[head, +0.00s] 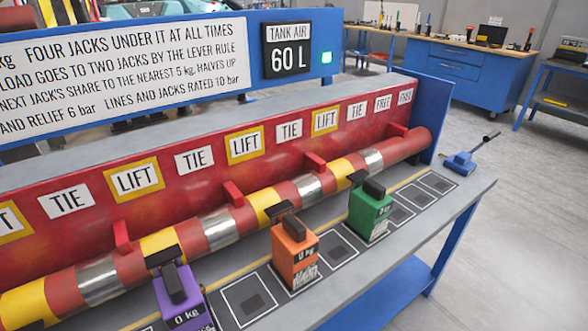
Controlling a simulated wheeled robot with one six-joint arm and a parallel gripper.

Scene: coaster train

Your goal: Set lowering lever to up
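A small blue lever unit (461,163) sits on the right end of the grey bench top. Its thin grey handle slants up and to the right and ends in a black grip (492,136). No label shows on it, so I cannot tell for sure that it is the lowering lever, or which setting it is in. My gripper is not in view.
A purple jack (182,300), an orange jack (295,255) and a green jack (370,214) stand along the bench (455,196) beside a red-and-yellow tube (265,205). A tall blue end panel (432,105) stands left of the lever. Open floor (535,220) lies to the right.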

